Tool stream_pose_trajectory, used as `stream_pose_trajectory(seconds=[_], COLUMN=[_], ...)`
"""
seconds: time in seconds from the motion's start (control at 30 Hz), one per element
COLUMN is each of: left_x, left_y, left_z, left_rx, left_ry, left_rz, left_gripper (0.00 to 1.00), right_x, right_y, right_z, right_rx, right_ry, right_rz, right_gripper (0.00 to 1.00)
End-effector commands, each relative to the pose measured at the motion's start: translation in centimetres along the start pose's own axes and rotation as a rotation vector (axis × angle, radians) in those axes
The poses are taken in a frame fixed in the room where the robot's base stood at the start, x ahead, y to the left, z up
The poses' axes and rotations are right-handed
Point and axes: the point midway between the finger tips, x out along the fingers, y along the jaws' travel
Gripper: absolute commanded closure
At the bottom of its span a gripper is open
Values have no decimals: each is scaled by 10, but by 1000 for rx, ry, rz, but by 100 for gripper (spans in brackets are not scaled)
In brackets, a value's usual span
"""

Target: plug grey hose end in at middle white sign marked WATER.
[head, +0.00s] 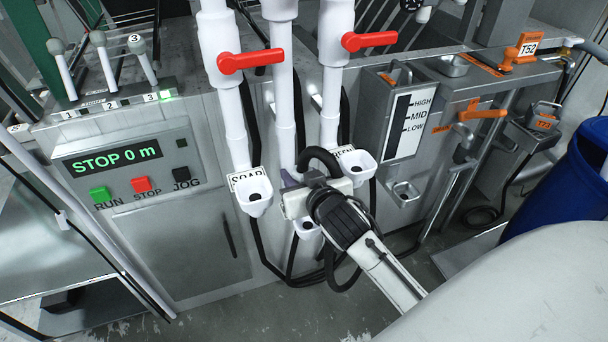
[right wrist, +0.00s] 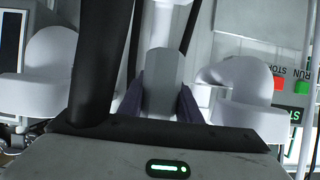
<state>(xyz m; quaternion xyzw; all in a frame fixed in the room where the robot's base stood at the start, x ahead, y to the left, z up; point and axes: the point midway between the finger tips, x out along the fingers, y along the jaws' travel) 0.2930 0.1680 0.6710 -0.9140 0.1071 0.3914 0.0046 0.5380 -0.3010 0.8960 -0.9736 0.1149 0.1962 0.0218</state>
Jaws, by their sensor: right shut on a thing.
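My right gripper (head: 291,185) is at the middle of three white pipes in the head view, in front of the spot between the SOAP sign (head: 246,178) and the partly covered GREEN sign (head: 342,151). In the right wrist view, the gripper (right wrist: 160,103) is shut on the grey hose end (right wrist: 164,78), held between its dark purple fingers. The middle white pipe (right wrist: 166,22) lines up just beyond the grey end; I cannot tell whether they touch. The middle sign is hidden behind the gripper. My left gripper is not in view.
Red valve handles (head: 250,61) sit above. A control panel (head: 130,170) is at left. A blue barrel (head: 570,180) stands at right. Black hoses hang below.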

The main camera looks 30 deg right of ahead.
Motion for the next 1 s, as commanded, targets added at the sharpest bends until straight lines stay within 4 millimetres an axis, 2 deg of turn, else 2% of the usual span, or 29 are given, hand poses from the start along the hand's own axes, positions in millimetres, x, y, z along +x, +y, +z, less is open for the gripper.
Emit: stream_pose_trajectory(seconds=[0.03,0.13,0.47,1.0], left_x=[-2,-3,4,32], left_y=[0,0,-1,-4], left_z=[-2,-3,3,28], left_rx=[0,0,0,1], left_ry=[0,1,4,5], left_rz=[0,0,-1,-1], left_gripper=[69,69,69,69], right_x=[0,2,6,19], right_y=[4,8,9,9], right_z=[9,20,31,62], right_rx=[2,1,2,2], right_ry=[-2,3,8,8], right_rz=[3,2,0,0], right_gripper=[97,97,97,97])
